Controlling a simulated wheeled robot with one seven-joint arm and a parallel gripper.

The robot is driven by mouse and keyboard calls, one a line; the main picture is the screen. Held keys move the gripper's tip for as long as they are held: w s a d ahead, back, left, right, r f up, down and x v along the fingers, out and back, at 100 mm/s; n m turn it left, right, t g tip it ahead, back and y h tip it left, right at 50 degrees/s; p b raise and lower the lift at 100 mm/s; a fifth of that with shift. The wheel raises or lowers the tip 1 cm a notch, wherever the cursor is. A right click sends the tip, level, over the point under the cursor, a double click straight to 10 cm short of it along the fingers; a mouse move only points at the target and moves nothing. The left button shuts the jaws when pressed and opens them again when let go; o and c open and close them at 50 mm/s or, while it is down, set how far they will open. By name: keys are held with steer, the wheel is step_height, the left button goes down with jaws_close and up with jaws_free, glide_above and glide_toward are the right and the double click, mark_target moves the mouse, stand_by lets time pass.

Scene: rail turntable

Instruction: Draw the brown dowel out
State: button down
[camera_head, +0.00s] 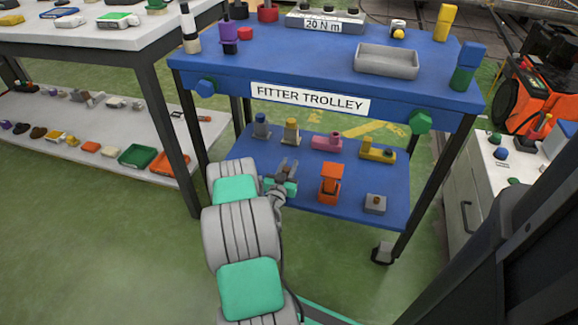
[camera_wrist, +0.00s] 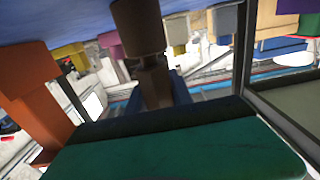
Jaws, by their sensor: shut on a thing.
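My gripper (camera_head: 286,168) is over the lower blue shelf of the trolley, towards its left front. In the wrist view the scene appears upside down, with the blue shelf along the top. There the brown dowel (camera_wrist: 153,84) stands between my two dark fingers, and my gripper (camera_wrist: 153,95) is shut on it. A wider brown piece (camera_wrist: 138,28) is between the dowel and the shelf surface. I cannot tell how deep the dowel sits in it.
An orange fixture (camera_head: 331,183) stands close right of my gripper, with a small grey block (camera_head: 375,204) beyond. A pink piece (camera_head: 327,142) and a yellow piece (camera_head: 377,151) stand behind. The trolley's upper deck (camera_head: 300,60) overhangs the shelf.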

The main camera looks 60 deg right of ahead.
steer(key=shift+r, duration=0.1)
steer(key=shift+r+p, duration=1.9)
steer(key=shift+r, duration=1.1)
step_height(320, 180, up, 5)
steer(key=p, duration=0.3)
